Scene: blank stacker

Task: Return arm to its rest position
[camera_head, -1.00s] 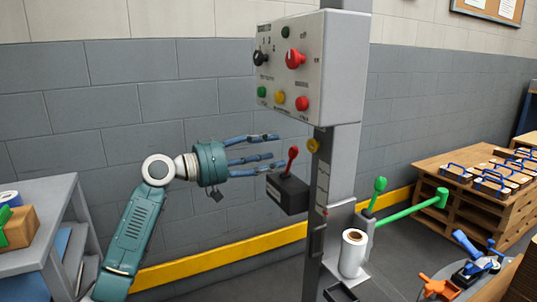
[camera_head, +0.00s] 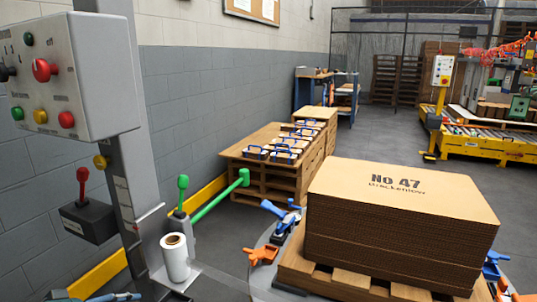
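Only a sliver of my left gripper (camera_head: 122,296) shows, at the bottom left edge of the head view. Its blue fingers are cut off by the frame, so I cannot tell whether they are open or shut. It is below the black box (camera_head: 88,222) with the red lever (camera_head: 82,182), apart from it. The grey control panel (camera_head: 100,75) with its red knob and coloured buttons is at the upper left, on a grey post. My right gripper is not in view.
A white film roll (camera_head: 176,258) stands beside the post, near a green lever (camera_head: 215,197). A stack of cardboard blanks (camera_head: 400,215) sits on a pallet at the right. Blue and orange tools (camera_head: 262,256) lie between them. Open floor (camera_head: 480,190) lies behind the stack.

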